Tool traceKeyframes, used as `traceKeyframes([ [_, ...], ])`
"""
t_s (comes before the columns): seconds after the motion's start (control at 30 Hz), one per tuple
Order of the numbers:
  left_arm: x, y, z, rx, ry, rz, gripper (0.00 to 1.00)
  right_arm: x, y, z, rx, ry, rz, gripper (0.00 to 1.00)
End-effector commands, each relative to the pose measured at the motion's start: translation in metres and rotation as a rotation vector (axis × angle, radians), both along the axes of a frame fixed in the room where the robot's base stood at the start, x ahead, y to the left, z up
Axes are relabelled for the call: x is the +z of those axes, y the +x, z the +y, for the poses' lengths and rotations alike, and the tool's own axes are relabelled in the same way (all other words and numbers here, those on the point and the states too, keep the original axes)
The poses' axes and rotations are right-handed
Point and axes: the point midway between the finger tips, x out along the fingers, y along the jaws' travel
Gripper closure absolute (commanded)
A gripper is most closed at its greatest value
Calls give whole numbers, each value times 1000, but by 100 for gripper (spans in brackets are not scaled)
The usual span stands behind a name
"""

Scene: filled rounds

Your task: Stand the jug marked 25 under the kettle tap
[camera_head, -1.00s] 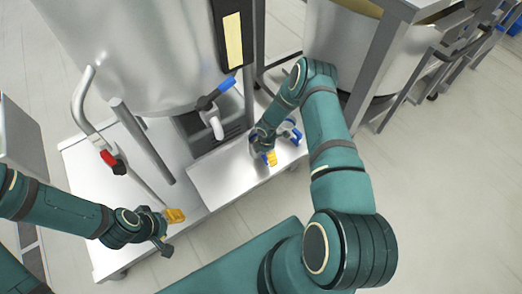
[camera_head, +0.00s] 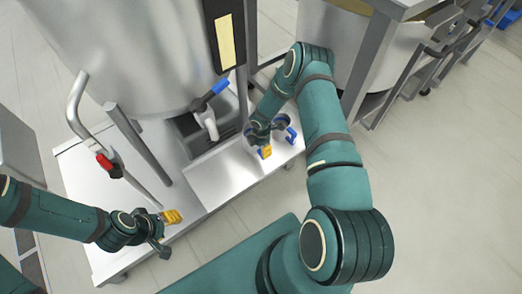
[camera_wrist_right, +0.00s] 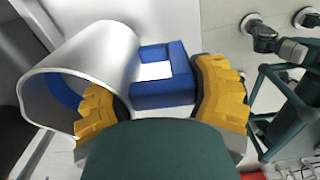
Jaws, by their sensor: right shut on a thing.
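In the right wrist view a silver jug (camera_wrist_right: 95,50) with a blue handle (camera_wrist_right: 165,75) lies between the yellow fingers of my right gripper (camera_wrist_right: 160,105); its mouth faces left and no number can be read. My right gripper (camera_head: 264,145) is shut on this jug at its handle. In the head view the blue handle (camera_head: 291,136) shows, but the gripper and arm hide most of the jug. The tap (camera_head: 211,127), with a blue lever, is on the big silver kettle (camera_head: 140,50), left of the right gripper. My left gripper (camera_head: 168,228) is low at left; its opening is unclear.
A pale metal platform (camera_head: 225,165) extends below the kettle, with a dark recessed basin (camera_head: 190,135) under the tap. A steel post (camera_head: 138,143) and a red-handled pipe (camera_head: 104,160) stand at left. Floor at right is clear.

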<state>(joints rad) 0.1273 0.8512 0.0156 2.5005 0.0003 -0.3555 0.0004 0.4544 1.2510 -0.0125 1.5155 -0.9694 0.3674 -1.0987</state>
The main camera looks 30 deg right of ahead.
Motion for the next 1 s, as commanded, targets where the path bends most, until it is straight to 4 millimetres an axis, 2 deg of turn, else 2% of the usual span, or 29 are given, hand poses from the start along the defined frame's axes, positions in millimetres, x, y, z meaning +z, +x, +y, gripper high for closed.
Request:
traceKeyframes([
  [0.03,5,-1,0,-1,0,2,47,15,1,-1,0,-1,-2,81],
  [0.1,8,-1,0,-1,0,3,47,27,1,-1,-1,0,-2,81],
  [0.3,13,-2,0,-1,-1,6,47,53,0,0,1,0,0,81],
  [0.8,26,-3,0,-2,-1,7,47,83,0,0,-1,0,0,81],
  [1.0,28,-3,0,-2,-1,7,47,88,0,0,0,1,0,81],
])
